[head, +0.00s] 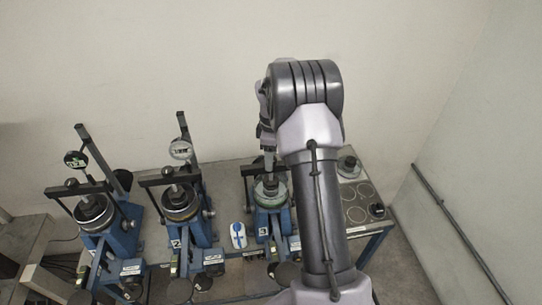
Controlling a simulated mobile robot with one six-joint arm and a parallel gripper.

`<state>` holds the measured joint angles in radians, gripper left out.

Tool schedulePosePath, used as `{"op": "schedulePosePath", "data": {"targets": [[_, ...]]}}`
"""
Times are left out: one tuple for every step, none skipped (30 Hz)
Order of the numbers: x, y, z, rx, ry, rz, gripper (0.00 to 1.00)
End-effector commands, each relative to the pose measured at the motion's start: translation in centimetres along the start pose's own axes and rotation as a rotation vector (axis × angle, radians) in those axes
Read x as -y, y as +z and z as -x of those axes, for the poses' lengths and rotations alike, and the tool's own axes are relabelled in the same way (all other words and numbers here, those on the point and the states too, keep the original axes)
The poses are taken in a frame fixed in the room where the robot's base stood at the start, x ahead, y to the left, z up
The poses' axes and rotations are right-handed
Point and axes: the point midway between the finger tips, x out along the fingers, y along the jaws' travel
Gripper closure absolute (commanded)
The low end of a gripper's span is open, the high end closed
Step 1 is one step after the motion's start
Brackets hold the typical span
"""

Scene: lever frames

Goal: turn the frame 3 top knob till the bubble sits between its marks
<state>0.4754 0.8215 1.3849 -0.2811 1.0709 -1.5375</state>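Frame 3 (283,243) is a blue lever frame on the bench, the rightmost of the three, with a "3" label on its front. A greenish round dish or ring (284,197) sits in its upper part, under a dark central piece. My gripper (268,162) points down just above frame 3, close to its top; I cannot tell whether it touches anything. Its fingers are too small and partly hidden by my arm to show open or shut. The top knob cannot be made out clearly, and the bubble and its marks cannot be read.
Frame 1 (118,242) and frame 2 (200,232) stand to the left, each with a dial gauge and raised lever. A blue-and-white object (238,235) lies between frames 2 and 3. Round items (356,195) occupy the bench's right end. Walls stand behind and right.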

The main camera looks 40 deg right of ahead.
Motion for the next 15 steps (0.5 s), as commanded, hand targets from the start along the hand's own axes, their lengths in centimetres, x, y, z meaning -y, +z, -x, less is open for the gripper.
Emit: {"op": "schedulePosePath", "data": {"targets": [[0.0,0.0,0.0,0.000,0.000,0.000,0.43],[0.0,0.0,0.0,0.000,0.000,0.000,0.43],[0.0,0.0,0.0,0.000,0.000,0.000,0.43],[0.0,0.0,0.0,0.000,0.000,0.000,0.43],[0.0,0.0,0.0,0.000,0.000,0.000,0.43],[0.0,0.0,0.0,0.000,0.000,0.000,0.43],[0.0,0.0,0.1,0.000,0.000,0.000,0.43],[0.0,0.0,0.2,0.000,0.000,0.000,0.43],[0.0,0.0,0.5,0.000,0.001,0.000,0.43],[-0.1,0.0,0.8,-0.001,0.002,0.001,0.43],[-0.1,0.0,1.3,-0.001,0.003,0.001,0.43],[-0.1,0.0,2.1,-0.002,0.003,0.000,0.43],[-0.1,0.0,2.7,-0.002,0.003,0.000,0.43],[-0.1,0.0,3.5,-0.002,0.004,0.000,0.43],[-0.1,0.0,4.7,-0.001,0.005,0.000,0.43]]}}
